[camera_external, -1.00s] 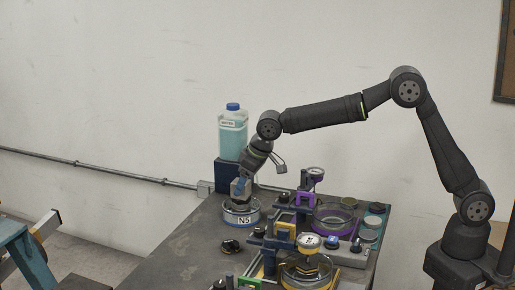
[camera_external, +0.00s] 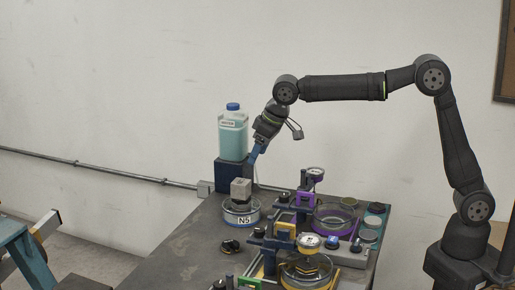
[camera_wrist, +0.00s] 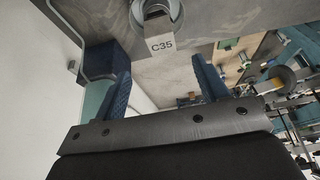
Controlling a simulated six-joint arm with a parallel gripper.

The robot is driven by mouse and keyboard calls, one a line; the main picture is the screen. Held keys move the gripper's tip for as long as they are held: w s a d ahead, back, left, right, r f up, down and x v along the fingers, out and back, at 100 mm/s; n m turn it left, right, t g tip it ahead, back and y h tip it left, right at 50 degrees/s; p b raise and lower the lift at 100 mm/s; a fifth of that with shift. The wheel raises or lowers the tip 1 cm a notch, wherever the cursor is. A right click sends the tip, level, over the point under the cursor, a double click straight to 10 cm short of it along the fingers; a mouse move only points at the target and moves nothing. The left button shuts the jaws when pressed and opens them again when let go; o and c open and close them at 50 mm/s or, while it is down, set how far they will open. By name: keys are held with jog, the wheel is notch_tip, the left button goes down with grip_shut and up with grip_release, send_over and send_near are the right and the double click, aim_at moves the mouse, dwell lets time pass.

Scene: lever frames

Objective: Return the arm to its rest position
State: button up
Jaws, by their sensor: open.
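My gripper (camera_external: 254,157) is open and empty, raised above the table and to the upper right of a grey block (camera_external: 241,187). The block stands in a round clear dish labelled N5 (camera_external: 241,218), apart from the fingers. In the wrist view my gripper (camera_wrist: 165,80) shows two blue fingers spread apart with nothing between them. A light block labelled C35 (camera_wrist: 161,45) shows beyond the fingertips, at a round dish by the top edge. My arm is bent, with its forearm nearly level.
A jug of blue-green liquid (camera_external: 232,135) stands on a dark blue box (camera_external: 231,174) behind the dish. Purple (camera_external: 333,217) and yellow (camera_external: 306,271) fixtures with gauges fill the right of the table. The left part of the tabletop (camera_external: 185,255) is clear.

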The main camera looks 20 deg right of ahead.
aim_at(246, 181)
jog(key=x, duration=1.2)
jog(key=shift+f, duration=0.35)
notch_tip(246, 181, up, 3)
jog(key=shift+r, duration=0.8)
